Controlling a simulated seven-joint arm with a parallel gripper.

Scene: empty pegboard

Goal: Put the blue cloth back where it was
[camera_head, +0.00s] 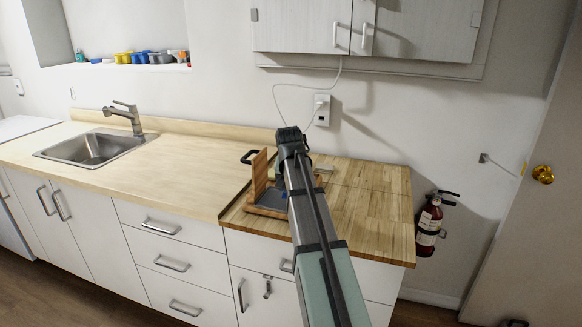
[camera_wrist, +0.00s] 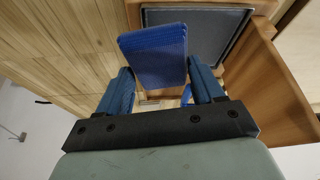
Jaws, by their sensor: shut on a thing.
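The blue cloth (camera_wrist: 153,54) shows in the wrist view as a textured blue slab at and beyond the fingertips. My gripper (camera_wrist: 161,88) is shut on it, with one dark blue finger on each side. A smaller blue piece shows by the right finger; I cannot tell whether it is part of the cloth. The cloth is above or beside a wooden tray with a dark grey inside (camera_wrist: 205,18). In the head view the tray (camera_head: 267,211) sits on the counter, partly behind my arm, which hides my fingers and most of the cloth.
An upright wooden panel (camera_head: 259,176) stands at the tray, left of my arm. The butcher-block counter (camera_head: 365,205) is clear to the right. A sink (camera_head: 95,148) is at the left, wall cabinets (camera_head: 410,30) are above, and a fire extinguisher (camera_head: 429,225) hangs at the right.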

